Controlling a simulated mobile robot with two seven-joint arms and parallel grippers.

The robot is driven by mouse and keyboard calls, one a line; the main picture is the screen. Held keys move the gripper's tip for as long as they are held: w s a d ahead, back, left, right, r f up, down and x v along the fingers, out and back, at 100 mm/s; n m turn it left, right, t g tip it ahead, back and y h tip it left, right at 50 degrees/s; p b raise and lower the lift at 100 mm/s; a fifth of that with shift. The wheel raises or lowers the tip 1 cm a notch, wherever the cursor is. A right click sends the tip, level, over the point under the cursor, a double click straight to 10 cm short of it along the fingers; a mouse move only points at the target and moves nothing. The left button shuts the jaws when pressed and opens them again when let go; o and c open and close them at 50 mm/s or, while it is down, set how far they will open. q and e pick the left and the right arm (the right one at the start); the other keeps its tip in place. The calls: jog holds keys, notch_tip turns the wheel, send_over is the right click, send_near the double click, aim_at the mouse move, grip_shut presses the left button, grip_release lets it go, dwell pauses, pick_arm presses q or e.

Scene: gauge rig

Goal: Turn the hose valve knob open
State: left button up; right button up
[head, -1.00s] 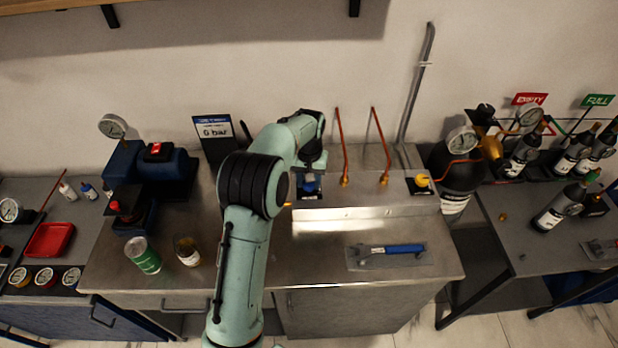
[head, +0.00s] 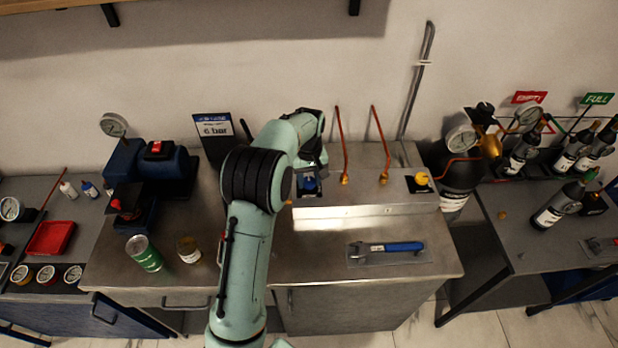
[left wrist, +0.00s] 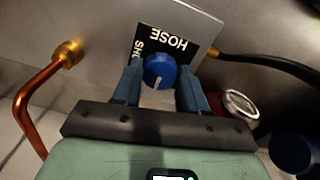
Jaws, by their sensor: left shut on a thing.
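The blue hose valve knob (left wrist: 159,71) sits on a black plate (left wrist: 171,42) lettered HOSE and, partly covered, SHU. Its white mark points down in the left wrist view. My left gripper (left wrist: 161,82) is shut on the knob, one finger on either side. In the head view the blue knob (head: 309,186) shows just below my left gripper (head: 312,174), partly hidden by it. The display sign (head: 214,129) behind the bench reads 6 bar. My right gripper is not in view.
Copper pipes (head: 341,140) rise right of the knob. A yellow knob (head: 421,178) sits further right. A blue-handled wrench (head: 390,247) lies at the bench front. A green can (head: 145,254) and a jar (head: 188,250) stand left of my arm.

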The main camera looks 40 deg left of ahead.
aim_at(309, 181)
pick_arm(q)
jog(key=o, duration=1.1)
jog(key=shift+c, duration=0.2)
notch_tip(309, 181, up, 13)
jog(key=shift+r, duration=0.2)
jog(key=shift+f, duration=0.1)
